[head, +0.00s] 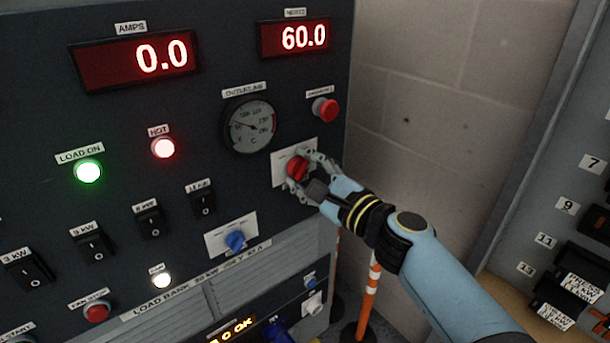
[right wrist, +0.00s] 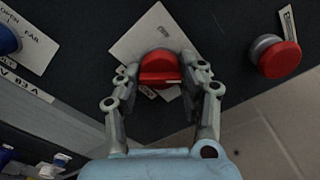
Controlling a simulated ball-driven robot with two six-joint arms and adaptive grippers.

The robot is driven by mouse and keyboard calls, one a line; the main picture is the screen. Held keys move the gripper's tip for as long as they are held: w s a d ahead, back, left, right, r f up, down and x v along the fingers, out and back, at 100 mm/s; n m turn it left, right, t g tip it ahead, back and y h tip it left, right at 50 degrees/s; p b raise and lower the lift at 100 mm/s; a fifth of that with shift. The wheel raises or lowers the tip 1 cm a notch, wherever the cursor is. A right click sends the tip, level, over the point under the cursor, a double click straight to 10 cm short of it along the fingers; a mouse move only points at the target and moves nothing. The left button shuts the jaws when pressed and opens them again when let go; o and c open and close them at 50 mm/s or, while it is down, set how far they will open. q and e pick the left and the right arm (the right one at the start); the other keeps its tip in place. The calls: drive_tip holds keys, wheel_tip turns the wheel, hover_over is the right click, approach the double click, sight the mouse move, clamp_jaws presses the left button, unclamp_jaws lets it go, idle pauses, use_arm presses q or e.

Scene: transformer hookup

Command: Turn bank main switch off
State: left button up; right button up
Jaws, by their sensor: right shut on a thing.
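The main switch is a red rotary knob (head: 297,168) on a white plate (head: 279,174) at the right side of the dark load bank panel (head: 215,60). My right gripper (head: 304,172) is at the knob, its fingers on either side of it. In the right wrist view the red knob (right wrist: 159,68) sits between the two fingertips (right wrist: 163,80), its grip bar lying roughly level in the picture. The plate's lettering is partly hidden by the fingers. My left gripper is not in view.
A red emergency button (head: 325,109) sits above right of the knob, and a round gauge (head: 249,127) above left. A blue knob (head: 235,241) is below left. The green LOAD ON lamp (head: 88,171) and red HOT lamp (head: 163,147) are lit. An orange-white post (head: 368,300) stands below my right arm.

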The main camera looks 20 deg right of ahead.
drive_tip(key=n+b, duration=0.3)
drive_tip(key=n, duration=0.1)
drive_tip(key=shift+f, duration=0.2)
drive_tip(key=n+b, duration=0.3)
drive_tip(key=n, duration=0.1)
drive_tip(key=shift+n, duration=0.4)
drive_tip(key=n+b, duration=0.3)
drive_tip(key=n, duration=0.1)
drive_tip(key=shift+r+n+b, duration=0.1)
drive_tip(key=shift+n+b, duration=1.1)
drive_tip(key=shift+n, duration=0.6)
drive_tip(key=o, duration=1.2)
drive_tip(key=shift+r, duration=0.1)
drive_tip(key=shift+s, duration=0.1)
